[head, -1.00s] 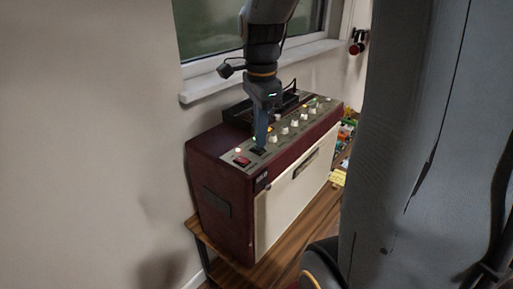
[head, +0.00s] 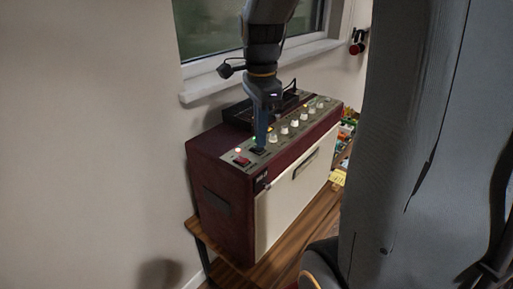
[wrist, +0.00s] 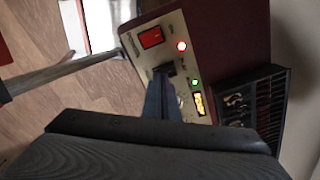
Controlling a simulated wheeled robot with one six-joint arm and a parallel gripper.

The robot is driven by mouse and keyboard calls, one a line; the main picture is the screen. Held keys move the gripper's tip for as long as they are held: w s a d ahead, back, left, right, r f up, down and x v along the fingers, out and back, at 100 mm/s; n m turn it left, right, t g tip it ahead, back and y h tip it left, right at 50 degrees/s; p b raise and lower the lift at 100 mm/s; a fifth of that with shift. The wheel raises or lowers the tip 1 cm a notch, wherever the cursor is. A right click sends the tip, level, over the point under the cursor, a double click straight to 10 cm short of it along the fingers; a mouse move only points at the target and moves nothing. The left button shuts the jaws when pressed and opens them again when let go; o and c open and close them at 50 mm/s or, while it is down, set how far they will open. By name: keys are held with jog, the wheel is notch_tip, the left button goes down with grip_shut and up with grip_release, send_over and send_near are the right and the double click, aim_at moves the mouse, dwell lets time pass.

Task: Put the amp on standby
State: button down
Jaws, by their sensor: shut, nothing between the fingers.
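The amp (head: 225,180) is a dark red box with a cream front, standing on a wooden table. Its top panel has a red rocker switch (head: 242,160), which also shows in the wrist view (wrist: 150,38), and a black switch (head: 258,150) beside it. My gripper (head: 261,143) is shut and empty, pointing down, its fingertips (wrist: 163,82) at the black switch. The fingers partly hide that switch, so I cannot tell its position or whether they touch it. A red lamp (wrist: 182,46) and a green lamp (wrist: 195,82) are lit.
A row of pale knobs (head: 284,129) runs along the panel beyond my gripper. A black open case (wrist: 258,100) with small items lies on the amp's top, behind the panel. The wall and window sill (head: 210,84) are close behind.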

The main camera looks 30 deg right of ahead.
aim_at(260, 149)
jog(key=shift+f, duration=0.7)
dwell(0.3)
jog(key=shift+r, duration=0.1)
notch_tip(260, 149, up, 7)
jog(key=p, duration=0.6)
dwell(0.3)
dwell(0.4)
